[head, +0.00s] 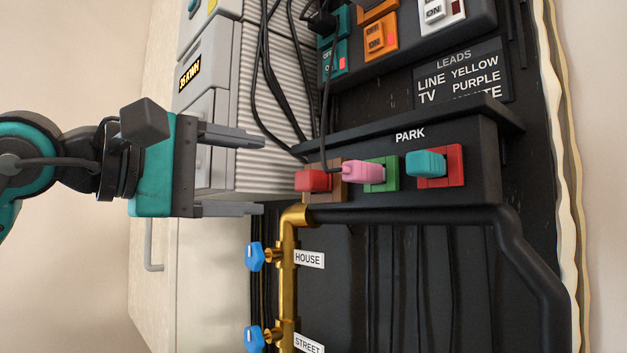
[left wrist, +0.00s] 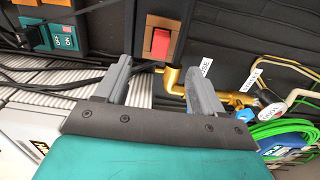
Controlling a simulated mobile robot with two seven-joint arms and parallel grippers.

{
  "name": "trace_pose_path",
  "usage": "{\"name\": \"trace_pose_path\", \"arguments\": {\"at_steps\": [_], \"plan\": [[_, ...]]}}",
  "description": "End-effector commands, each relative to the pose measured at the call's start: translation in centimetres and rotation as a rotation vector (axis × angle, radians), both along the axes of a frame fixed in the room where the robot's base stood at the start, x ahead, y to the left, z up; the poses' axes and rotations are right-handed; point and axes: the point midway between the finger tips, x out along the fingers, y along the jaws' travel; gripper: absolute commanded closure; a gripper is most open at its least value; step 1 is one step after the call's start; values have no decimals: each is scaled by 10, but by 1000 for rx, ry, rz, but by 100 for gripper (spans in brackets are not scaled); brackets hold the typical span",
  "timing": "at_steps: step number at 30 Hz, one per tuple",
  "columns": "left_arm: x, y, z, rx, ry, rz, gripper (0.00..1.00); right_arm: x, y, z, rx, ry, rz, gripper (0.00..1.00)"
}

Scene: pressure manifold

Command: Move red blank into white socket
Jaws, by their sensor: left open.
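The red blank (head: 313,180) sits in a brown socket (head: 338,192) at the left end of the PARK panel. In the left wrist view the red blank (left wrist: 160,43) stands in its brown frame just beyond the fingertips. My left gripper (head: 262,175) is open and empty, its two fingers pointing at the blank from the left with a gap before it. The open fingers also show in the left wrist view (left wrist: 158,72). A white unit with an ON switch (head: 438,14) is cut off by the top edge; no white socket can be made out. My right gripper is not in view.
Pink (head: 363,172) and teal (head: 426,164) plugs sit in green and red sockets beside the blank. A black cable (head: 326,120) hangs down to the blank's area. A brass pipe (head: 289,270) with blue valves runs below. A grey ribbed cabinet (head: 270,150) lies behind the gripper.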

Motion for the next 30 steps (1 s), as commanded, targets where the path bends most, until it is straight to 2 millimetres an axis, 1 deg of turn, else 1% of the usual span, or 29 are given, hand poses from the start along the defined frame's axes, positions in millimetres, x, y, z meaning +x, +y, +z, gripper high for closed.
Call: {"name": "trace_pose_path", "arguments": {"at_steps": [12,18,23,30], "plan": [[33,-46,2,-1,3,-2,32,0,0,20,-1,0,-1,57],[45,-62,1,0,2,-2,32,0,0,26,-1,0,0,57],[49,-68,0,-1,2,-2,32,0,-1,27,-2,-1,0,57],[50,-69,0,-1,1,-1,32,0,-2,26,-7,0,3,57]]}}
